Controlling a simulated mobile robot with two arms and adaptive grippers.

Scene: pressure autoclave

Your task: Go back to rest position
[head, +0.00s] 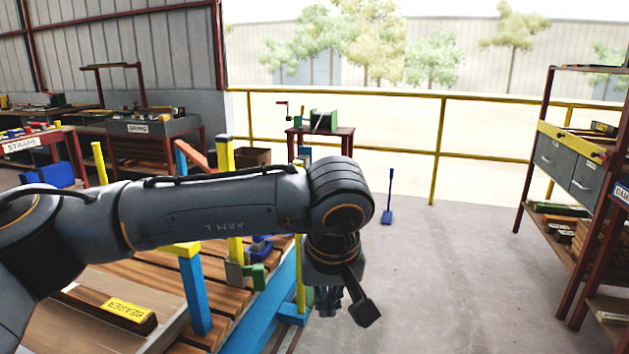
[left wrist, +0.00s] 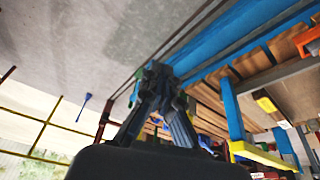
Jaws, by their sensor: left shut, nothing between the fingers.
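My left arm reaches across the head view from the left edge, and its gripper (head: 328,303) hangs down beyond the right edge of the slatted wooden bench (head: 222,304). The gripper is small and partly dark against the floor there. In the left wrist view the two fingers of the left gripper (left wrist: 158,76) come together at their tips, with nothing between them. My right gripper shows in neither view.
A blue long-handled tool (head: 388,200) stands on the open floor. A shelf rack (head: 548,150) is at right; a yellow railing (head: 437,150) runs behind.

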